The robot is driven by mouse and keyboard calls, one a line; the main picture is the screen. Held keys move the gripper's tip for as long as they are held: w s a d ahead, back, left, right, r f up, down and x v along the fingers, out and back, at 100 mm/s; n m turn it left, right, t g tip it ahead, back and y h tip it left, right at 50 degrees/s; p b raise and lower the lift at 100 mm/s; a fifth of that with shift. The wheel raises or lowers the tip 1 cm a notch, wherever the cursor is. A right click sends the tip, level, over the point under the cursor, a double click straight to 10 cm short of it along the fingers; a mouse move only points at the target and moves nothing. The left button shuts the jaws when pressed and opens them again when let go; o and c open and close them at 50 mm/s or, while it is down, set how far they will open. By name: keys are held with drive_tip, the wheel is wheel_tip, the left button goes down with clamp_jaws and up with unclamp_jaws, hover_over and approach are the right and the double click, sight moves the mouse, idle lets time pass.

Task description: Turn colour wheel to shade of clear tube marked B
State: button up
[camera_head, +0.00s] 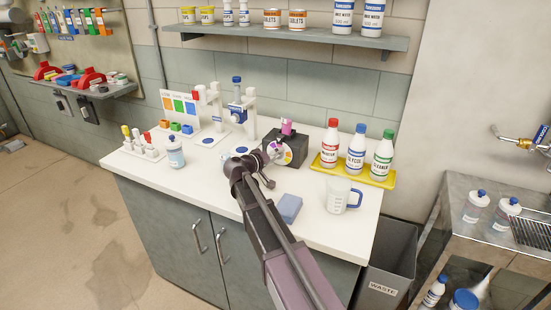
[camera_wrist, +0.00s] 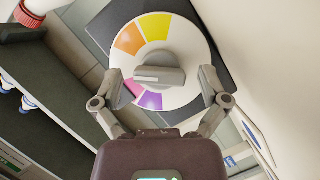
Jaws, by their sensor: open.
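The colour wheel (camera_head: 282,156) is a white disc with coloured patches on the front of a dark box on the counter. In the wrist view the wheel (camera_wrist: 193,52) shows orange, yellow, pink and purple segments, with a grey bar knob (camera_wrist: 158,76) across its middle. My gripper (camera_wrist: 161,82) is open, its fingers at either side of the knob and apart from it, over the disc's edges. In the head view my gripper (camera_head: 264,176) is in front of the wheel. A tube with pink contents (camera_head: 287,127) stands on top of the box. I cannot read a letter B on any tube.
A yellow tray (camera_head: 325,167) with several bottles is right of the box. A measuring jug (camera_head: 338,197) and a blue block (camera_head: 288,209) are near the front edge. Tube stands (camera_head: 250,112), a colour card (camera_head: 180,104) and a small bottle (camera_head: 176,153) are left.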

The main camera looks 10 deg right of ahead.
drive_tip(key=p+v, duration=0.3)
drive_tip(key=v, duration=1.1)
drive_tip(key=shift+w, duration=0.1)
